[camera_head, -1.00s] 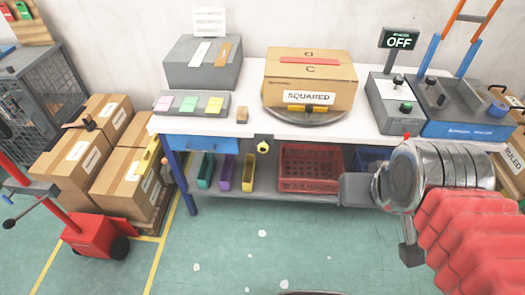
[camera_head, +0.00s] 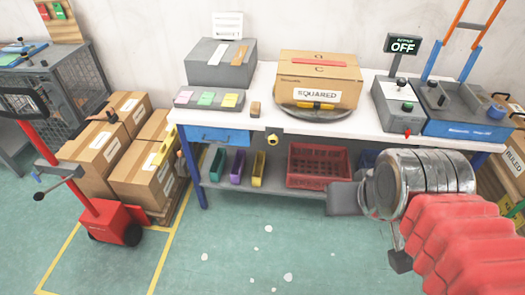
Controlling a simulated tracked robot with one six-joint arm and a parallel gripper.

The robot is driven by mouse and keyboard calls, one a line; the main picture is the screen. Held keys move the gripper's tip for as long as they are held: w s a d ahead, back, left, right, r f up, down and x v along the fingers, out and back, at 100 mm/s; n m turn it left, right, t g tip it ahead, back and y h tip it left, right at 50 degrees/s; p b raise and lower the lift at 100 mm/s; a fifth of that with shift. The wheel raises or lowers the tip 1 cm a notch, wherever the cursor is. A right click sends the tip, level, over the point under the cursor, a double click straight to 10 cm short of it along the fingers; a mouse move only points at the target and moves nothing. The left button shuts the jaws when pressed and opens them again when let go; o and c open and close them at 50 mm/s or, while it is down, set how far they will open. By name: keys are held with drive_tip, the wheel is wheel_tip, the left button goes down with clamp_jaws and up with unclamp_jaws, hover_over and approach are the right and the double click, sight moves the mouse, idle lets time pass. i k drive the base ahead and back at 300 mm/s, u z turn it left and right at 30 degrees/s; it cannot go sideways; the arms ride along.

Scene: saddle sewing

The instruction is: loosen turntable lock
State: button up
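A cardboard box (camera_head: 335,70) with a "SQUARED" label and a red strip on top rests on the grey round turntable (camera_head: 290,102) on the white workbench. I cannot tell which of these is the lock. My gripper (camera_head: 372,230) is at the lower right, in front of the bench and apart from both yellow parts. Its two grey fingers are spread, with nothing seen between them.
A red crate (camera_head: 318,166) and coloured bins (camera_head: 258,168) stand on the lower shelf. A control box with an "OFF" sign (camera_head: 402,45) is at the bench's right. A red pallet jack (camera_head: 110,220) and stacked cartons (camera_head: 145,175) are at left.

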sight(273, 139)
drive_tip(key=u, duration=0.45)
drive_tip(key=k, duration=1)
drive_tip(key=u, duration=0.95)
drive_tip(key=i, duration=2.4)
drive_tip(key=z, duration=0.6)
